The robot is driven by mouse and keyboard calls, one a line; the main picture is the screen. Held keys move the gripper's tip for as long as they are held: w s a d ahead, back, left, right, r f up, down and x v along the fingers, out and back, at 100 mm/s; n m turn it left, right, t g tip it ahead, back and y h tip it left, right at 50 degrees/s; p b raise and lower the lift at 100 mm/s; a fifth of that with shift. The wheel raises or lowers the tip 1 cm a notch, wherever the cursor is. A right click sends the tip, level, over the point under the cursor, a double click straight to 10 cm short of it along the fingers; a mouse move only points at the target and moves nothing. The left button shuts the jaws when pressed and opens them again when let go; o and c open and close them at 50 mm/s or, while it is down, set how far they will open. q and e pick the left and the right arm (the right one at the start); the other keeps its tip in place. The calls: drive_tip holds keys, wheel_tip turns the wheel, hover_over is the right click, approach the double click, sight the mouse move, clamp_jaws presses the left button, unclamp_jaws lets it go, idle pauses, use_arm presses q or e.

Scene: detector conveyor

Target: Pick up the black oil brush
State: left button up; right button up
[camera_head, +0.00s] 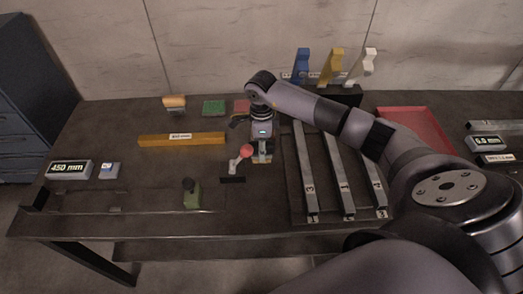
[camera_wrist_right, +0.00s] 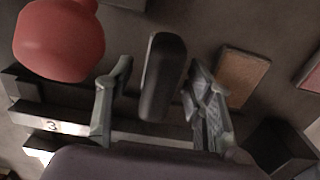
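My right gripper (camera_head: 262,156) points down at the middle of the table, by the left side of the rack of numbered bars. In the right wrist view its two fingers (camera_wrist_right: 160,95) are apart. A dark, rounded, elongated thing, which looks like the black oil brush (camera_wrist_right: 163,75), shows between them, with gaps visible on both sides. I cannot tell its exact depth relative to the fingertips. In the head view the brush cannot be clearly made out near the gripper. My left gripper is not in view.
A red-knobbed tool (camera_head: 246,151) stands close to the left of the gripper; its knob (camera_wrist_right: 60,40) is large in the wrist view. Numbered grey bars (camera_head: 340,175) lie to the right. A yellow bar (camera_head: 181,139), a green block (camera_head: 214,107) and a green item (camera_head: 191,195) lie left.

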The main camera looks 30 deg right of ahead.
clamp_jaws()
idle(0.4)
drive_tip(key=shift+r+p, duration=0.4)
drive_tip(key=shift+p, duration=0.2)
wheel_tip(320, 180, up, 8)
drive_tip(key=b, duration=0.2)
drive_tip(key=shift+w+f+b, duration=0.15)
drive_tip(key=shift+f+b, duration=0.05)
drive_tip(key=shift+b, duration=0.1)
wheel_tip(320, 180, up, 12)
drive_tip(key=b, duration=0.1)
